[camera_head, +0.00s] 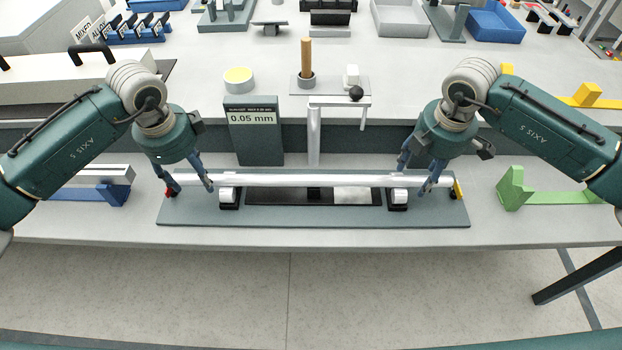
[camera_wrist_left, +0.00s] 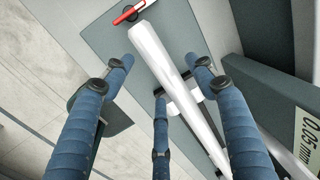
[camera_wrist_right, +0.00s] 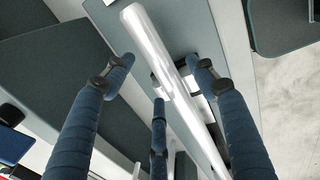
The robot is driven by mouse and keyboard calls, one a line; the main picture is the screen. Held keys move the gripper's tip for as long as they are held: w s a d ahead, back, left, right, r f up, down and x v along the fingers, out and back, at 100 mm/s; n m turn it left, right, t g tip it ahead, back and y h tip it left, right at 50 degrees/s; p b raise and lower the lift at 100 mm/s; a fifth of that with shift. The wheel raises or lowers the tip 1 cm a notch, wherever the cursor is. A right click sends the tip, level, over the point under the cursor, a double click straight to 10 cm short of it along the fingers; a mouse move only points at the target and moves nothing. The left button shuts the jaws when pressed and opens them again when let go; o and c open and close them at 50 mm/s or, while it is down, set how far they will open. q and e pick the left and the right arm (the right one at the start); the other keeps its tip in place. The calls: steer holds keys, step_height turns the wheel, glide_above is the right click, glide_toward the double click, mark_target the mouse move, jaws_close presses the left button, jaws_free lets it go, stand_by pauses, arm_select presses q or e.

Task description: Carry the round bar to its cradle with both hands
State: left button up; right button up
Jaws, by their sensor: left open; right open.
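The long silver round bar (camera_head: 285,180) lies level across two rollers of a grey fixture plate (camera_head: 300,212). My left gripper (camera_head: 191,187) is over its left end and my right gripper (camera_head: 413,181) over its right end. Both are open, fingers pointing down. In the left wrist view the bar (camera_wrist_left: 168,65) runs between the spread fingers with gaps beside it. In the right wrist view the bar (camera_wrist_right: 158,55) also passes between spread fingers. A green cradle (camera_head: 515,190) stands empty at right. A blue cradle (camera_head: 115,194) at left has a silver bar by it.
A gauge box (camera_head: 253,145) reading 0.05 mm and a stand post (camera_head: 314,135) rise just behind the bar. A white case (camera_head: 70,80) is back left; a yellow piece (camera_head: 588,95) lies at right. The bench's front edge is close to the fixture.

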arm_select(q)
steer(key=shift+w+f, duration=0.15)
steer(key=shift+f, duration=0.6)
arm_select(e)
steer(key=shift+w+f, duration=0.15)
steer(key=shift+f, duration=0.6)
arm_select(q)
steer(key=shift+c, duration=0.5)
arm_select(e)
steer(key=shift+c, duration=0.5)
arm_select(q)
jaws_close()
arm_select(e)
jaws_close()
arm_select(q)
steer(key=shift+w+r, duration=0.1)
steer(key=shift+r, duration=0.2)
arm_select(e)
steer(key=shift+w+r, duration=0.1)
steer(key=shift+r, duration=0.15)
